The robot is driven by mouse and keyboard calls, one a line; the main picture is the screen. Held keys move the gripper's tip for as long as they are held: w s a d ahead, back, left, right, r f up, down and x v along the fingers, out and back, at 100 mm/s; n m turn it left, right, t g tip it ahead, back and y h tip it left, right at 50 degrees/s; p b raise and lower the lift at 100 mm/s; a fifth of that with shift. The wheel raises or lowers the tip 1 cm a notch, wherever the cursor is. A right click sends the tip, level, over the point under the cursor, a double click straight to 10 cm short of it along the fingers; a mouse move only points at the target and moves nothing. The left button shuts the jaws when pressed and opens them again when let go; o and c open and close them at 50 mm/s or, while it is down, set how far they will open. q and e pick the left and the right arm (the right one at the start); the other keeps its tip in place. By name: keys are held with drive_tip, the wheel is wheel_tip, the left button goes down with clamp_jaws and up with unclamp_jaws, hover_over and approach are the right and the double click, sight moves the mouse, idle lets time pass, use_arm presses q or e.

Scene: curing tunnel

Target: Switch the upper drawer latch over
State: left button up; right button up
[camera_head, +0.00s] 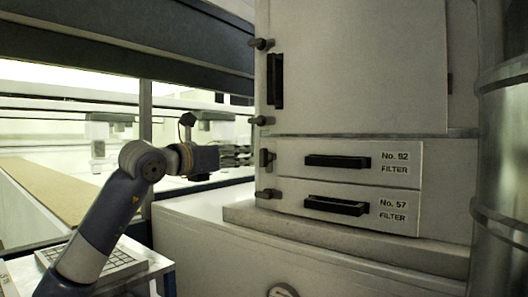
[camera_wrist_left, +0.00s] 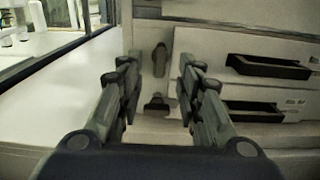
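The upper drawer latch (camera_head: 265,158) is a small dark knob at the left edge of the No. 92 filter drawer (camera_head: 350,178). In the left wrist view this latch (camera_wrist_left: 160,58) stands upright. The lower latch (camera_wrist_left: 156,104) below it lies crosswise; it also shows in the head view (camera_head: 267,194). My left gripper (camera_head: 245,156) is just left of the upper latch in the head view. In the left wrist view the gripper (camera_wrist_left: 158,70) is open, its fingers apart on either side of the latch's line, with nothing between them. Contact with the latch is not visible. My right gripper is not in view.
The upper drawer has a dark handle (camera_head: 337,161); the No. 57 drawer handle (camera_head: 335,206) is below. A large door (camera_head: 360,70) with two side latches is above. A metal column (camera_head: 500,170) stands right. A keyboard (camera_head: 105,262) lies lower left.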

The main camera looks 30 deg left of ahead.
sight(261, 153)
use_arm(q)
drive_tip(key=w+p, duration=0.1)
drive_tip(key=w, duration=0.1)
drive_tip(key=w+p, duration=0.1)
drive_tip(key=w, duration=0.2)
drive_tip(key=w+p, duration=0.1)
drive_tip(key=w, duration=0.1)
drive_tip(key=shift+w+d+r, duration=0.1)
drive_tip(key=shift+w+d, duration=0.25)
drive_tip(key=shift+d, duration=0.05)
drive_tip(key=shift+w, duration=0.4)
clamp_jaws()
